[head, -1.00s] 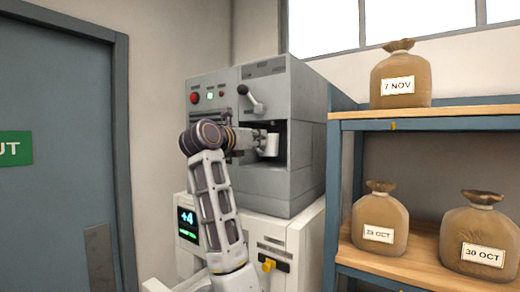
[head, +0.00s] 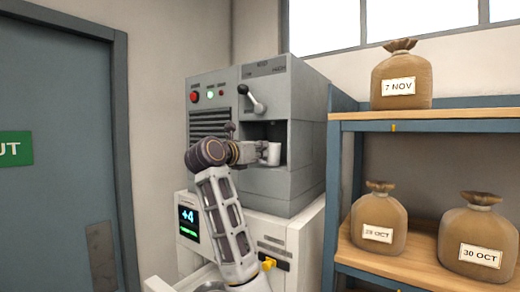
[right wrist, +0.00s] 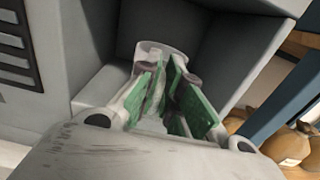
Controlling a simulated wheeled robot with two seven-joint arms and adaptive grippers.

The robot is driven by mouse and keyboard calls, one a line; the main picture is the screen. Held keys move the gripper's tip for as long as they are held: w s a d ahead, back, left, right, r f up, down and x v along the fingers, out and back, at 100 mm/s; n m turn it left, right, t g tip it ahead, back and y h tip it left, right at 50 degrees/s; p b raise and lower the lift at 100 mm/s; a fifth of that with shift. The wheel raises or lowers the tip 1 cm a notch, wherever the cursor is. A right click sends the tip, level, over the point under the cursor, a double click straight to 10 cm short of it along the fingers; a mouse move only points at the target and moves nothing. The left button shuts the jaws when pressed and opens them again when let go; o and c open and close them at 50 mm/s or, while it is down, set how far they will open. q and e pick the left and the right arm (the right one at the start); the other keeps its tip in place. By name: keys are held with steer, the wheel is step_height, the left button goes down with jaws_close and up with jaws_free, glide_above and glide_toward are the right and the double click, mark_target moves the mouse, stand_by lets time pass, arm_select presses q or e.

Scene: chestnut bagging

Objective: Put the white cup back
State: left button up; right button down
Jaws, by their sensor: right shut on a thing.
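The white cup (head: 271,153) is at the opening of the grey machine (head: 300,130), low in its dark recess. My right gripper (head: 262,153) reaches the cup from the left and is shut on it. In the right wrist view, the green-padded fingers (right wrist: 172,92) close around the cup (right wrist: 160,50), whose pale rim shows beyond them inside the recess. Most of the cup's side is hidden by the fingers. I cannot tell whether its base touches the recess floor. My left gripper is not in view.
The machine stands on a white cabinet (head: 300,235) with a display reading +4. A lever (head: 255,103) sits above the recess. At right, a blue shelf (head: 440,116) with wooden boards holds labelled sacks (head: 378,222). A grey-blue door (head: 50,150) is at left.

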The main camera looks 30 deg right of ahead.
steer(key=shift+f, duration=0.2)
steer(key=c, duration=1.6)
jaws_free()
steer(key=shift+r, duration=0.2)
steer(key=b+v, duration=0.4)
steer(key=v, duration=0.8)
